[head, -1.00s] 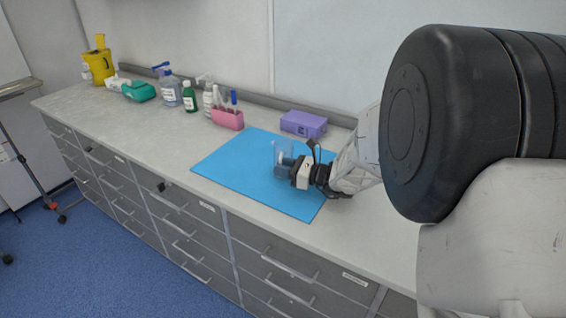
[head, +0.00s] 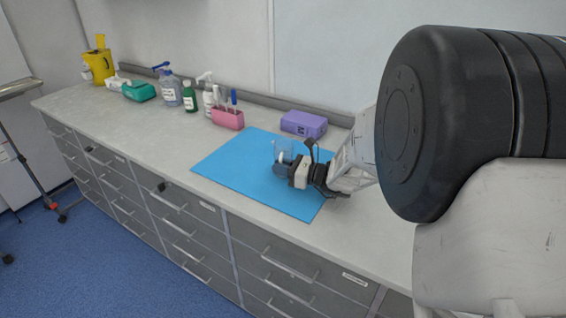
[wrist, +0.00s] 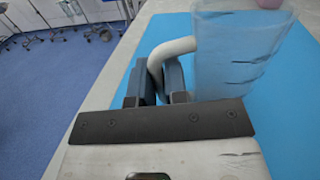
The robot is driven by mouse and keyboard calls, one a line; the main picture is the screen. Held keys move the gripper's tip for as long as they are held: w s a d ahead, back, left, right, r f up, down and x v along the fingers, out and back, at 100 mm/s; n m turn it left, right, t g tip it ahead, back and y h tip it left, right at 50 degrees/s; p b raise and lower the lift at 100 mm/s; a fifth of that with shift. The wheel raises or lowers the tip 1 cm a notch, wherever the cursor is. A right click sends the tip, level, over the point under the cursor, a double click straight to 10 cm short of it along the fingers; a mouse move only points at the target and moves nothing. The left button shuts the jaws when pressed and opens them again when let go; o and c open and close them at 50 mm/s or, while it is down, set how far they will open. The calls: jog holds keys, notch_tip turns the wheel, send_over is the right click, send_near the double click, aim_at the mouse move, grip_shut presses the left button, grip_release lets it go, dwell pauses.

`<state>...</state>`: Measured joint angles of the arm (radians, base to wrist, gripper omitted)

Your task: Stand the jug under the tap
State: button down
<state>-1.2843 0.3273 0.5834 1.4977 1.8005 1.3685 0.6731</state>
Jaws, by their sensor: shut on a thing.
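The jug (head: 283,151) is clear with a white handle and stands or hovers over the blue mat (head: 240,165); I cannot tell whether its base touches the mat. In the wrist view the jug (wrist: 235,50) is upright or nearly so, at the upper right. My gripper (head: 284,166) is at the jug's near side. In the wrist view my gripper (wrist: 158,85) has its two dark fingers shut on the jug's white handle (wrist: 172,48). No tap shows in any view.
A purple box (head: 303,124) lies behind the mat. A pink holder (head: 228,119) with pens, several bottles (head: 189,97), a teal box (head: 139,91) and a yellow bin (head: 99,67) stand along the wall. The counter's front strip (head: 150,150) is clear.

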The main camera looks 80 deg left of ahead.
jog(key=shift+r, duration=0.2)
jog(key=shift+r, duration=0.55)
jog(key=s+d+r, duration=0.1)
jog(key=d, duration=0.7)
jog(key=s+d+r, duration=0.1)
jog(key=d+r, duration=0.1)
jog(key=d, duration=0.6)
jog(key=shift+r, duration=0.25)
jog(key=shift+w+a, duration=0.1)
jog(key=shift+w, duration=0.05)
